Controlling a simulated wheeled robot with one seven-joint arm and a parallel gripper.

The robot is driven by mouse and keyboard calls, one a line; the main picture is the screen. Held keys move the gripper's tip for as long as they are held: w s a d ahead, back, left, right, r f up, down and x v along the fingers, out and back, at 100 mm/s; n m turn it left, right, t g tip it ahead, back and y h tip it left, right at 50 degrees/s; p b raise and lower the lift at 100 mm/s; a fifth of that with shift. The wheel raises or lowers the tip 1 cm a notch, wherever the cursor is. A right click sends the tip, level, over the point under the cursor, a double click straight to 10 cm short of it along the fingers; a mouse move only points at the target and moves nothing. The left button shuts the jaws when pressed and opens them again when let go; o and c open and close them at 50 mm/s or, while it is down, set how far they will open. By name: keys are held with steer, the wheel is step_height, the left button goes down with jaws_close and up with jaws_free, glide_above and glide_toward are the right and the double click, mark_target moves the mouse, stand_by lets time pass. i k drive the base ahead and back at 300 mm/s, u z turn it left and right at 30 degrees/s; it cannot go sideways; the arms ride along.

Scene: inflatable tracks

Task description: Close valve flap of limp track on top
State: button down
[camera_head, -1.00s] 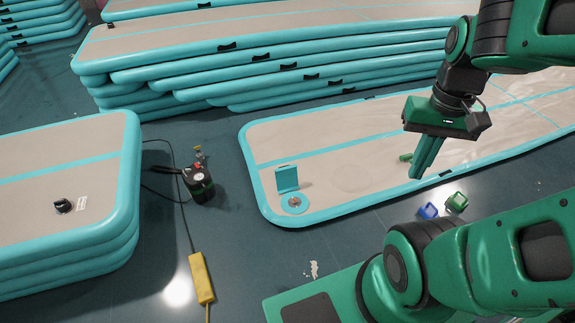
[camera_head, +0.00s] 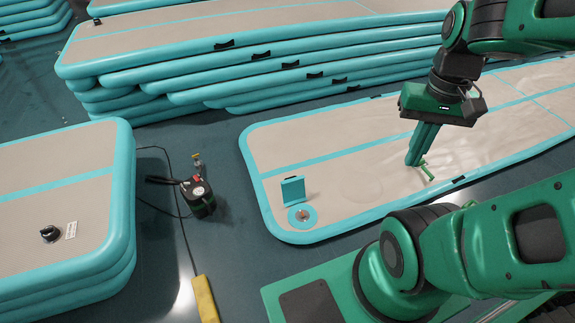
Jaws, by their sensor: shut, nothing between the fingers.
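The limp track (camera_head: 359,184) lies on the floor in the middle and right, beige with teal edges and wrinkled on top. Its valve (camera_head: 302,216) is a teal ring with a metallic centre near the left end. The teal valve flap (camera_head: 293,190) stands upright just behind the valve, so the valve lies uncovered. My gripper (camera_head: 413,163) points down over the track, well to the right of the flap, shut and empty. A small green piece (camera_head: 427,171) lies on the track right by the fingertips; I cannot tell whether they touch.
A stack of tracks (camera_head: 265,75) stands behind. Another stack (camera_head: 62,158) with a black valve cap (camera_head: 50,233) is at left. A black pump (camera_head: 200,195) with hoses and a yellow power strip (camera_head: 204,298) are on the floor between. The track between gripper and flap looks clear.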

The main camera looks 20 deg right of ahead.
mark_target(293, 188)
steer(key=i, duration=1.1)
